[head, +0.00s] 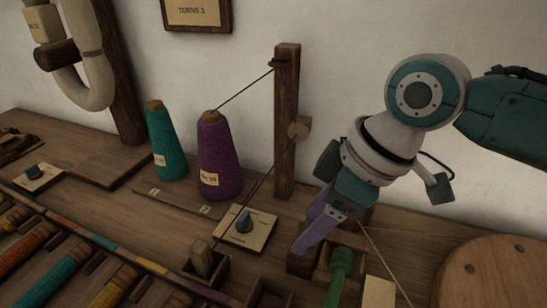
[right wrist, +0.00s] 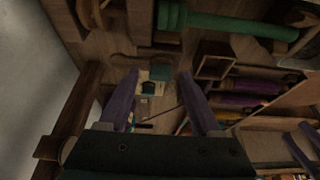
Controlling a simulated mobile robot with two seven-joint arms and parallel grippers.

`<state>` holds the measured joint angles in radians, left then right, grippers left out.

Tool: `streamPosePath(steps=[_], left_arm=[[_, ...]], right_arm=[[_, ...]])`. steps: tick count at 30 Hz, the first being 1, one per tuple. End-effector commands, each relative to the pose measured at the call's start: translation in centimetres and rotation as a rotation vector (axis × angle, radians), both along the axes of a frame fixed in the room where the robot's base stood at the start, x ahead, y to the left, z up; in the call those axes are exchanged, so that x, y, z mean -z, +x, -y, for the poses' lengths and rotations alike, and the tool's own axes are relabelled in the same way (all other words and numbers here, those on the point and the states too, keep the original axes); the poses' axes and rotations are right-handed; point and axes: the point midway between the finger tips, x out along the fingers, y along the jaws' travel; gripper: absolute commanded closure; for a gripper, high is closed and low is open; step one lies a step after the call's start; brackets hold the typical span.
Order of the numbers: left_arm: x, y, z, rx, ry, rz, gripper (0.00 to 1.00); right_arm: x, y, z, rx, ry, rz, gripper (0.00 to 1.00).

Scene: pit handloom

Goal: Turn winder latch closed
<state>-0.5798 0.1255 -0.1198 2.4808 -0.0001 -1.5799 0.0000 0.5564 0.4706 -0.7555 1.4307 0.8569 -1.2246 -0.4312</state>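No part is clearly marked as the winder latch. A teal pointed knob (head: 245,220) on a pale square plate (head: 232,237) stands left of my right gripper; I cannot tell whether it is the latch. My right gripper (head: 307,240) points down at the bench beside a small dark wooden block (head: 299,264). In the right wrist view its purple fingers (right wrist: 157,88) are apart, with no object clearly held. Teal parts on a pale plate (right wrist: 159,72) show beyond and between them. Two purple finger-like shapes at that view's lower right may be my left gripper.
A green spool (head: 340,272) stands in a wooden holder right of my gripper. Purple (head: 221,160) and teal (head: 167,145) yarn cones and a wooden post (head: 287,120) stand behind. A round wooden disc (head: 495,275) lies at right.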

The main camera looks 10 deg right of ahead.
Motion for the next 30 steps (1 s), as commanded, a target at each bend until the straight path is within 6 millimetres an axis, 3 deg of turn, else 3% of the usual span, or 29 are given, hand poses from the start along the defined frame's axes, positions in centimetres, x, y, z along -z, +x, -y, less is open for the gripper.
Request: streamPosePath(steps=[2, 17, 30], left_arm=[[0.00, 0.00, -0.01, 0.000, 0.000, 0.000, 0.00], [0.01, 0.00, 0.07, -0.001, -0.002, 0.000, 0.00], [-0.67, 0.01, 0.27, -0.006, -0.010, -0.001, 0.00]], right_arm=[[-0.02, -0.01, 0.00, 0.000, 0.000, 0.000, 0.44], [-0.01, -0.02, 0.01, 0.000, 0.000, 0.000, 1.00], [-0.22, -0.05, -0.03, 0.023, 0.001, -0.001, 1.00]])
